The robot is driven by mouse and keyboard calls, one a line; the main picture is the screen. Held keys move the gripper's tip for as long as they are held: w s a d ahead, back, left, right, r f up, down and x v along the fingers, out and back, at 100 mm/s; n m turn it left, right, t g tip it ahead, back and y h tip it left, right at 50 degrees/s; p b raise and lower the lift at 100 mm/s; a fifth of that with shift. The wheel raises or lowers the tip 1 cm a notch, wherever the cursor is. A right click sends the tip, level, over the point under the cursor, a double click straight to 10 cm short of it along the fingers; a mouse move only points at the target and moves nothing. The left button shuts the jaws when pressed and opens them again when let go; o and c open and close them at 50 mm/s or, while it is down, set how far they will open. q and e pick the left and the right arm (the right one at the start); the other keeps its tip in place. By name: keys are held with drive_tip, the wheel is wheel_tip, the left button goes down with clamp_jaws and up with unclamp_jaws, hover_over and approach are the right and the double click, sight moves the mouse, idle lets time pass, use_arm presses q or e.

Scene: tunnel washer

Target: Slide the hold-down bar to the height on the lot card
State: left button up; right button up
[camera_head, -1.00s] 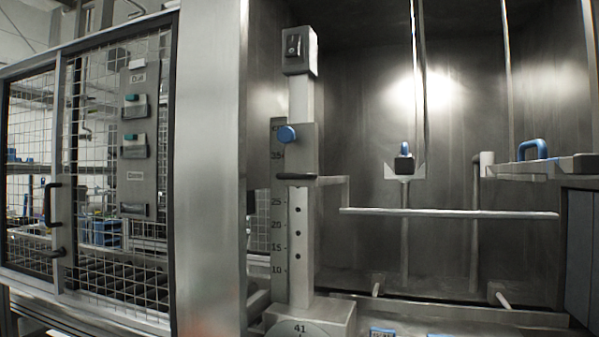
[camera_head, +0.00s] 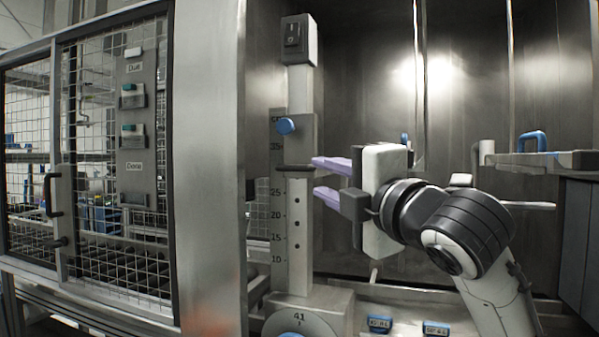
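The hold-down bar (camera_head: 530,205) is a pale horizontal rod in the steel bay, mostly hidden behind my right arm. Its grey slide carriage (camera_head: 301,145), with a blue knob (camera_head: 286,126), sits on an upright post. A black lip (camera_head: 295,167) at the carriage's lower edge stands between the 25 and 35 marks of the scale (camera_head: 277,215). My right gripper (camera_head: 318,178) points left with its two purple fingers apart and nothing seen between them. Its fingertips are beside the carriage's right edge; I cannot tell whether they touch. My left gripper is not in view.
A mesh door with a card panel (camera_head: 136,120) stands left. A shelf with a blue handle (camera_head: 532,141) juts in from the right.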

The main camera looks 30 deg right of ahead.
sight(297, 169)
drive_tip(key=w, duration=0.3)
drive_tip(key=w+d+p, duration=0.1)
drive_tip(key=w, duration=0.2)
drive_tip(key=w+r+p, duration=0.1)
drive_tip(key=w, duration=0.3)
drive_tip(key=shift+d, duration=0.25)
clamp_jaws()
